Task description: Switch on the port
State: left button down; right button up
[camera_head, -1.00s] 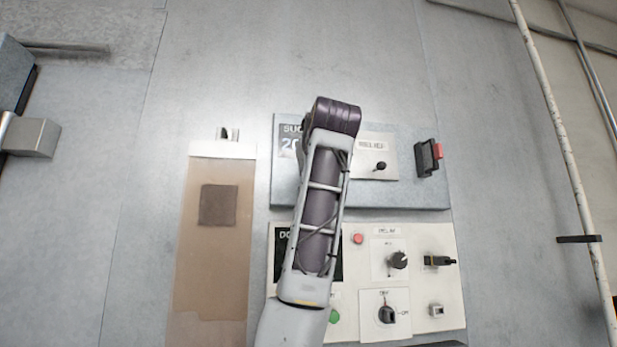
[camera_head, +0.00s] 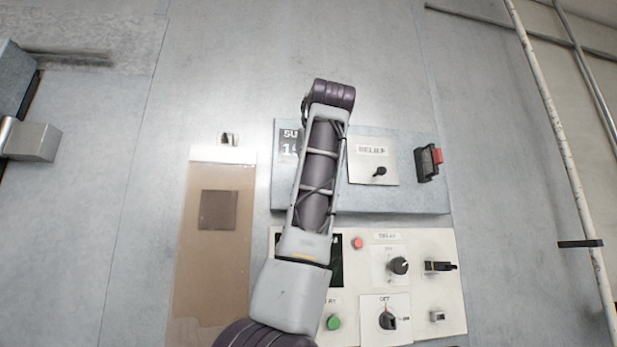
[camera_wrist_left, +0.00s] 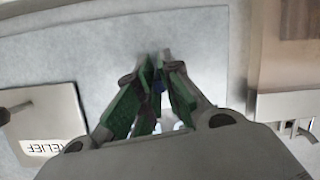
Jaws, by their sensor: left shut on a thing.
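The plate marked RELIEF (camera_head: 373,165), with a small black toggle (camera_head: 380,171), is on the grey upper box (camera_head: 400,198) in the head view. Its label shows inverted in the wrist view (camera_wrist_left: 40,147). My left arm reaches over the left part of that box and hides its gripper in the head view. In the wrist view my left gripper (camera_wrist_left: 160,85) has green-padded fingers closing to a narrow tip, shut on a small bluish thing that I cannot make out. It is apart from the RELIEF plate. My right gripper is not in view.
A black-red switch (camera_head: 428,163) is on the box's right. A brown board (camera_head: 212,260) hangs left. A white pipe (camera_head: 560,140) runs right.

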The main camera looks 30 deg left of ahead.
pick_arm(q)
jog(key=shift+r, duration=0.15)
jog(key=c, duration=1.5)
grip_release()
jog(key=shift+v, duration=6)
